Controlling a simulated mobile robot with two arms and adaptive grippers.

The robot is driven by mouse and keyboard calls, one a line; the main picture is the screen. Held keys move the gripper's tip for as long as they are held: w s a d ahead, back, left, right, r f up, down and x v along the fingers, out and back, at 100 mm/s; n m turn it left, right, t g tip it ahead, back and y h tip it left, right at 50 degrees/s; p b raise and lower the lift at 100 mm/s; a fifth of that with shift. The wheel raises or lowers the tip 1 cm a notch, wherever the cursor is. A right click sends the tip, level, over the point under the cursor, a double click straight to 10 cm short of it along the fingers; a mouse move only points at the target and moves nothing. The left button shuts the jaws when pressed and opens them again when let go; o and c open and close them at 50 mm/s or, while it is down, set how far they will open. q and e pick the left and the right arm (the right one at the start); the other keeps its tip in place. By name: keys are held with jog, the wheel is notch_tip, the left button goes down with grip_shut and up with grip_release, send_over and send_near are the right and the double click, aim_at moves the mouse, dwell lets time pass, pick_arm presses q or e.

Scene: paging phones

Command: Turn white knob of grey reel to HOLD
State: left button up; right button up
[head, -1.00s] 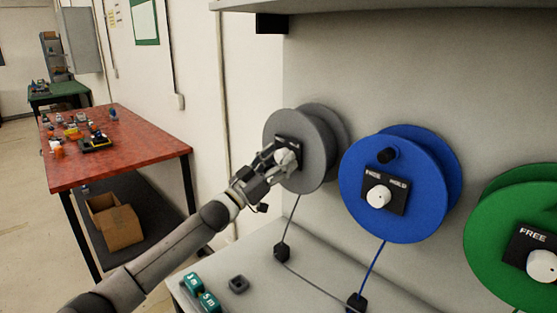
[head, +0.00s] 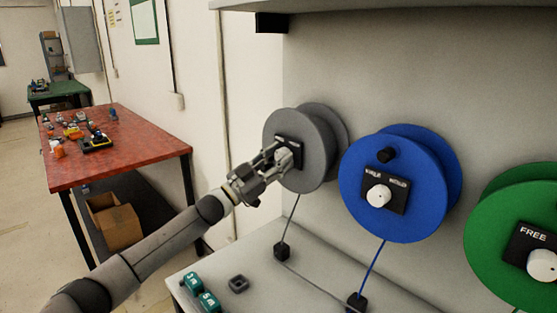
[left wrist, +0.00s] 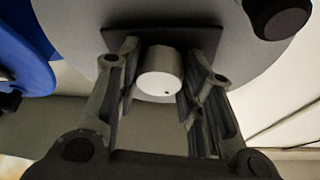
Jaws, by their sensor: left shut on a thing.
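The grey reel (head: 310,135) is mounted on the grey wall panel in the head view, left of the blue reel. Its white knob (left wrist: 159,72) sits on a dark plate (left wrist: 204,40) and is plain in the left wrist view, with a small dark dot on its face. My left gripper (head: 277,159) is shut on this knob, one finger on each side of it. In the head view the fingers hide much of the knob and plate, and the plate's words are too small to read. My right gripper is in neither view.
The blue reel (head: 397,207) and green reel (head: 489,230) stand to the right, each with a white knob. Below are a grey bench top (head: 250,260), teal blocks labelled 3m and 5m (head: 200,292), and a dark square piece (head: 238,284). A red table (head: 115,150) stands left.

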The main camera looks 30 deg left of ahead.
pick_arm(q)
jog(key=m+g, duration=0.1)
jog(key=m, duration=0.1)
jog(key=m+h, duration=0.1)
jog(key=m, duration=0.2)
jog(key=shift+a+r+g+h, duration=0.1)
jog(key=shift+r+g+h, duration=0.05)
jog(key=shift+g+h, duration=0.2)
jog(key=m+g+p, duration=0.1)
jog(key=m, duration=0.2)
jog(key=m+g+h, duration=0.1)
jog(key=m, duration=0.2)
jog(key=shift+w+r+g+p, duration=0.1)
jog(key=shift+g+p, duration=0.15)
jog(key=shift+p, duration=0.1)
jog(key=m+g+p, duration=0.1)
jog(key=m, duration=0.3)
jog(key=shift+m+g, duration=0.3)
jog(key=shift+g, duration=0.1)
jog(key=shift+m+g+y+p, duration=0.25)
jog(key=shift+m+g+p, duration=0.25)
jog(key=shift+m, duration=0.6)
jog(key=o, duration=1)
